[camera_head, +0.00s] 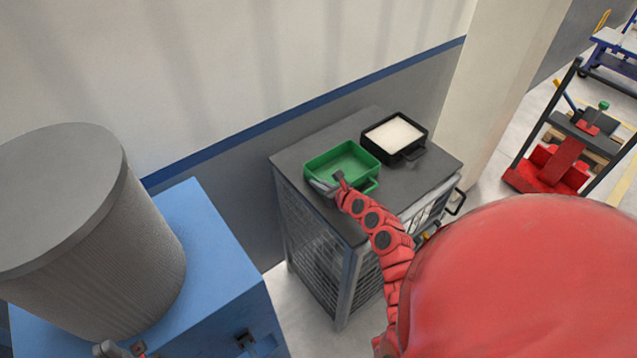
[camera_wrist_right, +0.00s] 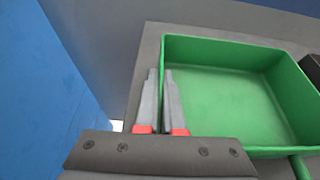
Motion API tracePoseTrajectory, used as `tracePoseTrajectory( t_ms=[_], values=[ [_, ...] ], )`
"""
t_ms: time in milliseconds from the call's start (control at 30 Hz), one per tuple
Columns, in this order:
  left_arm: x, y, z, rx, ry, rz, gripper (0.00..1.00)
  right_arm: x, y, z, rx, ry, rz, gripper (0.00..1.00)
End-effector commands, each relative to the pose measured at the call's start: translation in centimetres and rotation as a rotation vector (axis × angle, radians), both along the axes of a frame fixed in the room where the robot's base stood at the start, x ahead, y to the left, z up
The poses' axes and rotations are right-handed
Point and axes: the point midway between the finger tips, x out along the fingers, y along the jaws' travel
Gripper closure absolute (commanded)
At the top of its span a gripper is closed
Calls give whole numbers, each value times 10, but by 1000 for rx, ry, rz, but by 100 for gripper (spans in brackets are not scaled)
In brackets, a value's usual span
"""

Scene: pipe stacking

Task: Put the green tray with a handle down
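The green tray with a handle (camera_head: 345,165) is level at the left of the dark cabinet top, empty inside. Whether its base touches the top I cannot tell. Its handle (camera_head: 370,186) points toward the front right. My right gripper (camera_head: 322,187) is at the tray's left front corner. In the right wrist view, my right gripper's fingers (camera_wrist_right: 160,95) straddle the green tray's (camera_wrist_right: 230,95) side wall, one outside and one inside, close together on it. My left gripper (camera_head: 120,350) shows only partly at the bottom left edge, beside the grey cylinder; its opening is unclear.
A black tray with white contents (camera_head: 394,135) stands right behind the green tray on the cabinet (camera_head: 430,163). A grey ribbed cylinder (camera_head: 90,240) stands on a blue box (camera_head: 215,260) at left. A wall is behind; a red cart (camera_head: 555,165) stands at right.

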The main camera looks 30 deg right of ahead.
Motion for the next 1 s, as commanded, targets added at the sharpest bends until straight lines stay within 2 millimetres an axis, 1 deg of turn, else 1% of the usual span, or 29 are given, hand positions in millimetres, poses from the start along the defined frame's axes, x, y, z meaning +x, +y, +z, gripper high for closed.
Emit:
tracePoseTrajectory(
  t_ms=[133, 200, 267, 300, 333, 567, 700, 733, 833, 900, 1000],
  values=[
    [0, 0, -5, 0, 0, 0, 100, 0, 0, -4, -2, -1, 0, 100],
    [0, 0, -4, 0, 0, 0, 100, 0, -1, -3, -1, -1, -1, 86],
    [0, 0, -3, 0, 0, 0, 100, 0, -1, -2, -1, -1, -1, 75],
    [0, 0, -3, 0, 0, 0, 100, 0, -1, -3, 0, -1, -1, 68],
    [0, 0, -3, 0, 0, 0, 100, 0, 0, -3, 0, -1, -1, 65],
    [0, 0, -3, 0, 0, 0, 100, 0, 0, -2, 0, -1, -1, 65],
    [0, 0, 3, 0, 0, 0, 100, 0, 0, 4, 1, -2, -1, 65],
    [0, 0, -1, 0, 0, 0, 100, -3, -1, 2, -1, -1, -1, 65],
    [0, 0, -5, 0, 0, 0, 100, -15, -2, 6, -5, -3, 0, 65],
    [0, 0, -8, 0, 0, 0, 100, -28, -2, 8, -6, 3, 2, 65],
    [0, 0, -14, 0, 0, 0, 100, -46, -4, 16, -7, 0, 2, 65]
  ],
)
